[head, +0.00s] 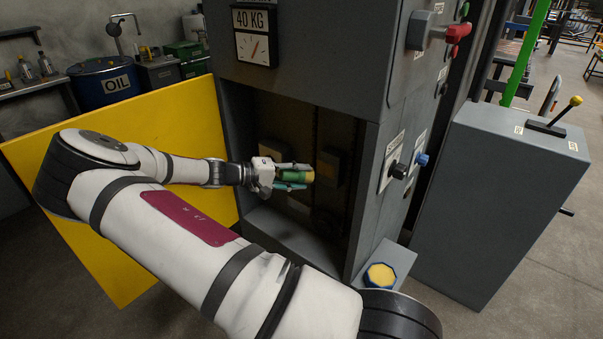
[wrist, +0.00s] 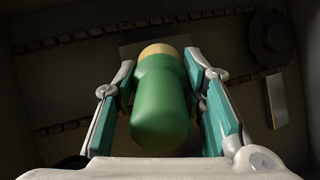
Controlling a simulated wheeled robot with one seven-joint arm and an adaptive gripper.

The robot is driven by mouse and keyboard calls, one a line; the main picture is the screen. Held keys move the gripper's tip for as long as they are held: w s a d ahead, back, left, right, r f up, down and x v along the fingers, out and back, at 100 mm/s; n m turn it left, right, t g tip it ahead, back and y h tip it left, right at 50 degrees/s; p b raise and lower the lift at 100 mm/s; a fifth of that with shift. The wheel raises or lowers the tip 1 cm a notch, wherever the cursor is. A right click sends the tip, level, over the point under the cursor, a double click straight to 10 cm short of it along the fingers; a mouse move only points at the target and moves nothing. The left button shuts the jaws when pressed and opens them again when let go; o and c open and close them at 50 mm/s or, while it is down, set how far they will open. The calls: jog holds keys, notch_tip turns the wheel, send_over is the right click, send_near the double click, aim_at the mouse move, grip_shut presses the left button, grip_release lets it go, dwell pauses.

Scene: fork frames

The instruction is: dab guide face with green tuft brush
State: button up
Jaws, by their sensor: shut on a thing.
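My gripper (head: 296,177) is shut on the green tuft brush (head: 297,174), inside the open cabinet bay. In the wrist view the brush's rounded green handle (wrist: 160,105) lies between the two teal-padded fingers. Its tan tuft (wrist: 160,49) points away from me, deeper into the bay. A dull brownish block (head: 328,166) sits just beyond the tuft in the head view; it may be the guide face. A dim flat plate shows behind the tuft in the wrist view. I cannot tell whether the tuft touches it.
The grey cabinet (head: 300,60) surrounds the bay, its yellow door (head: 50,155) swung open at left. In the wrist view, chain-like strips (wrist: 75,38) and a round wheel (wrist: 270,38) line the dark interior. A round yellow pad (head: 380,275) sits on a low ledge outside at right.

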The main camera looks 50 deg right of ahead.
jog(key=shift+a, duration=0.1)
jog(key=shift+s+a+p, duration=0.1)
jog(key=shift+a+p, duration=0.2)
jog(key=shift+a, duration=1.1)
